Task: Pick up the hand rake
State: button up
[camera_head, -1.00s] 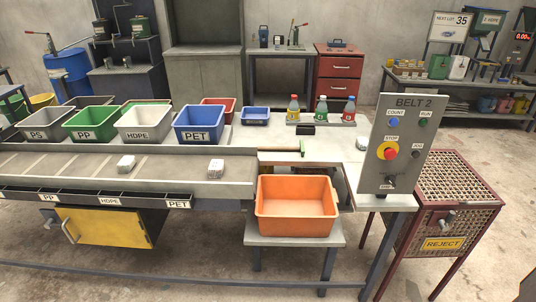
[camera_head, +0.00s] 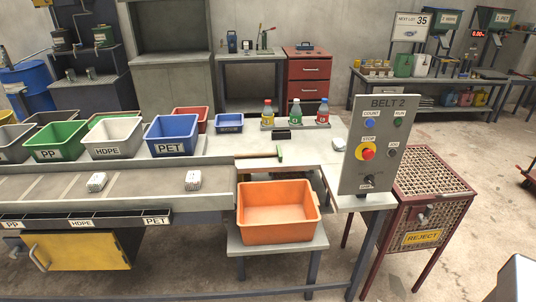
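A small tool with a pale wooden handle and a green head, which looks like the hand rake (camera_head: 280,153), lies at the end of the belt. Its handle runs left to right and the green head is at the right end. It lies just behind and above the orange bin, in front of a small black block. Its fine shape is too small to make out. My gripper is not in view. A pale grey part at the bottom right corner may be mine.
An orange bin (camera_head: 277,212) stands on a low stand below the belt (camera_head: 140,190). Two pale bales lie on the belt. Sorting bins, including the blue PET bin (camera_head: 172,136), line its back. The BELT 2 panel (camera_head: 375,145) and mesh reject cage (camera_head: 435,190) stand right. Floor is clear front right.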

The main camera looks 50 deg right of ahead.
aim_at(279, 153)
jog(key=z, duration=0.2)
jog(key=i, duration=0.95)
jog(key=u, duration=0.1)
